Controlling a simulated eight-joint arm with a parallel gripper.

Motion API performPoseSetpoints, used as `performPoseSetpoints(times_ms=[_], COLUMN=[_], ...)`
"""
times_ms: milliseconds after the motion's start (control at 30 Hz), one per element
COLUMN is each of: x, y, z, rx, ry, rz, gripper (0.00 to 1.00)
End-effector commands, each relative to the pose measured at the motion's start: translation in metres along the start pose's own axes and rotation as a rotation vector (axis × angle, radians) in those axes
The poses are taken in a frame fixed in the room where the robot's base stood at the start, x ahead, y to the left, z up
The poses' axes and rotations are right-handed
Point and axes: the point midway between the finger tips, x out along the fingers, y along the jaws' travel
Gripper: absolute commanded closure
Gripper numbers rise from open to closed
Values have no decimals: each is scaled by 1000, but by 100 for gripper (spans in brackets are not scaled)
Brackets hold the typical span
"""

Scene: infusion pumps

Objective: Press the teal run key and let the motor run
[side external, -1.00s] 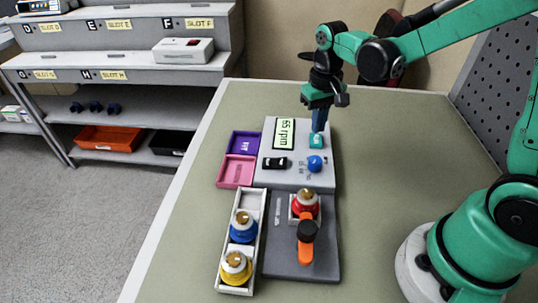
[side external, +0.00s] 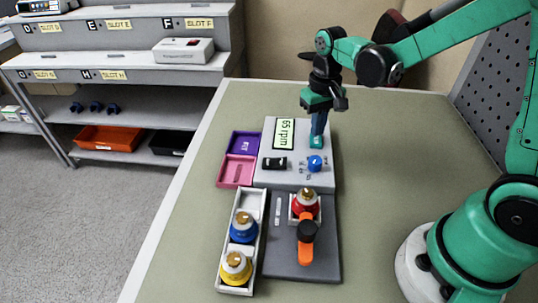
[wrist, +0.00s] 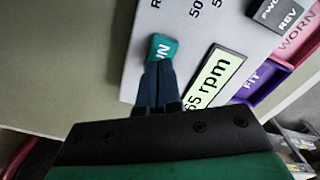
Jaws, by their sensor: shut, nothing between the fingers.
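The teal run key (side external: 316,143) is on the top face of the grey pump unit (side external: 297,180), near its far right corner. It also shows in the wrist view (wrist: 161,46), partly covered by my fingertips. My gripper (side external: 318,134) is shut and empty, pointing down with its blue fingers at the key; they appear to touch it. The display (side external: 284,134) reads 65 rpm. A blue knob (side external: 315,164) and a black rocker switch (side external: 274,163) sit nearer on the same face.
A white tray (side external: 258,230) holds blue and yellow pieces. Purple (side external: 243,143) and pink (side external: 236,171) bins stand left. The table is clear to the right.

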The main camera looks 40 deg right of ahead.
Motion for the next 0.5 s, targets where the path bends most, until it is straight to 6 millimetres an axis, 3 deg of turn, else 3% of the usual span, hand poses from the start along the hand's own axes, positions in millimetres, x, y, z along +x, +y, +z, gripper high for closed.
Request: performPoseSetpoints(times_ms=[500], x=[10], y=[0], z=[0], rx=[0], ry=[0], rz=[0], gripper=[100])
